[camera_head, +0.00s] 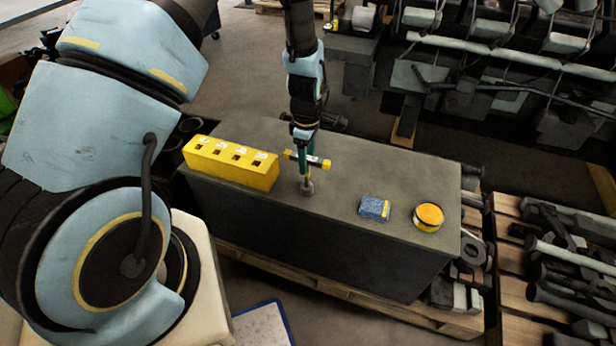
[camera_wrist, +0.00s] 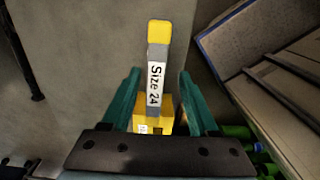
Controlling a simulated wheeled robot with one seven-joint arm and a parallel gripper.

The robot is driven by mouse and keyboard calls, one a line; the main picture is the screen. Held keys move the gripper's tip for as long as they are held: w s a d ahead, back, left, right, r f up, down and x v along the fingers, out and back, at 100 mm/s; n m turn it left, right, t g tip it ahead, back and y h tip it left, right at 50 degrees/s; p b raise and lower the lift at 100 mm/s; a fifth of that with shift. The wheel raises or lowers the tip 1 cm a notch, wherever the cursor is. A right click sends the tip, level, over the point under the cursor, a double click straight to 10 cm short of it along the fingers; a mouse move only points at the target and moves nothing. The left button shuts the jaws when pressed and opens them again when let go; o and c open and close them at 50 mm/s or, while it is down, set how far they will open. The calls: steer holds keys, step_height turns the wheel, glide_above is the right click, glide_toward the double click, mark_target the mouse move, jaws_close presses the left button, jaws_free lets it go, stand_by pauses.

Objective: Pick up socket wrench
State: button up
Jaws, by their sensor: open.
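The socket wrench (camera_head: 318,161) has a crossbar with yellow ends and a stem with a grey socket end at the dark bench top. In the wrist view the wrench (camera_wrist: 157,50) shows a grey bar with a yellow end and a white "Size 24" label. My gripper (camera_head: 303,165) points down over the wrench, with teal fingers at its crossbar. In the wrist view my gripper (camera_wrist: 158,80) is open, one finger on each side of the bar. I cannot tell whether either finger touches it. The fingers hide part of the wrench in the head view.
A yellow block with several square holes (camera_head: 231,163) lies left of the wrench on the bench (camera_head: 345,235). A blue box (camera_head: 374,208) and a round yellow-orange tin (camera_head: 429,216) lie to the right. Metal parts fill a pallet at far right.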

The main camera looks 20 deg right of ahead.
steer(key=p, duration=0.2)
glide_above(307, 186)
steer(key=shift+w+d+f, duration=0.1)
steer(key=shift+w+f, duration=0.1)
steer(key=shift+f, duration=1.05)
steer(key=shift+w+f, duration=0.15)
steer(key=shift+f, duration=1.05)
steer(key=shift+c, duration=0.2)
jaws_close()
